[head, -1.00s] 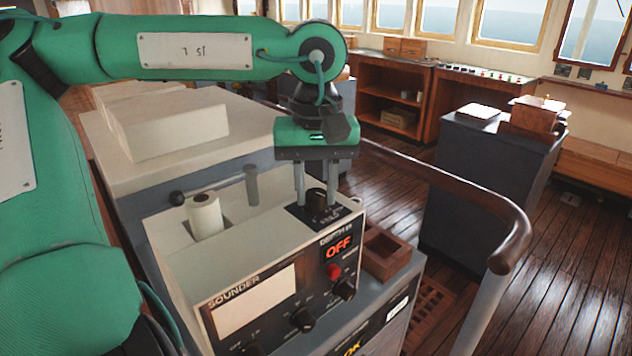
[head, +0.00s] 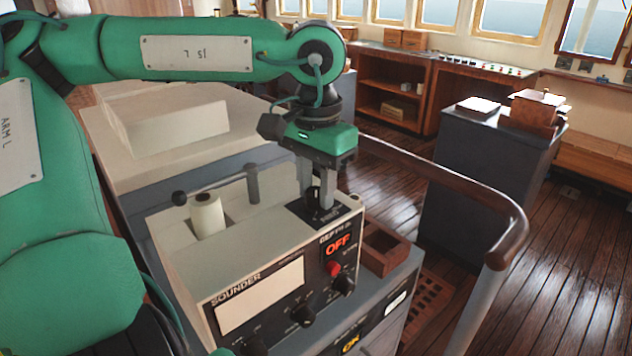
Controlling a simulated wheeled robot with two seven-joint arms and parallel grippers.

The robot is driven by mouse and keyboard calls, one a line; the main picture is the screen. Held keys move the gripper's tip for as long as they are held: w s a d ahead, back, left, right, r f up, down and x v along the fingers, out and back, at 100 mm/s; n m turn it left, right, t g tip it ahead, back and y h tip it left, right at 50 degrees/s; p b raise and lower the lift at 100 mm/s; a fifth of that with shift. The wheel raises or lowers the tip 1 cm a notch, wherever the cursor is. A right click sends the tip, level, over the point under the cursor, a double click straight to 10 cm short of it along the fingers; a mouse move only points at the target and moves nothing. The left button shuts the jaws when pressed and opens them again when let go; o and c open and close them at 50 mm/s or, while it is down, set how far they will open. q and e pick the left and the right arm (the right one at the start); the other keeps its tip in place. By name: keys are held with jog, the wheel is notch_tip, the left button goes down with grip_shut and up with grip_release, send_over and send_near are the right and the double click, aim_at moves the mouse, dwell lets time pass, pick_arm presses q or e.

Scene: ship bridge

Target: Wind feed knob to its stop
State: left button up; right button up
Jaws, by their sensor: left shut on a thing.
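The feed knob (head: 321,214) is a small dark knob on a black plate on top of the cream sounder box (head: 190,262), at its right end. My left gripper (head: 318,200) points straight down from above. Its two grey fingers are shut on the knob and hide most of it. The gripper body is turned at an angle to the box. My right gripper is not in view.
A white paper roll (head: 206,213) sits in the recess behind the box front. A small wooden tray (head: 383,250) stands right of the box. A brown handrail (head: 450,190) curves past on the right.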

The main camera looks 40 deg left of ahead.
aim_at(316, 190)
pick_arm(q)
jog(key=shift+m, duration=0.3)
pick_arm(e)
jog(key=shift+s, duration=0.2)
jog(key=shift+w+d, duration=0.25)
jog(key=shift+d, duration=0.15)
pick_arm(q)
jog(key=o, duration=1)
jog(key=shift+r, duration=0.2)
notch_tip(316, 190, up, 13)
jog(key=shift+r, duration=0.2)
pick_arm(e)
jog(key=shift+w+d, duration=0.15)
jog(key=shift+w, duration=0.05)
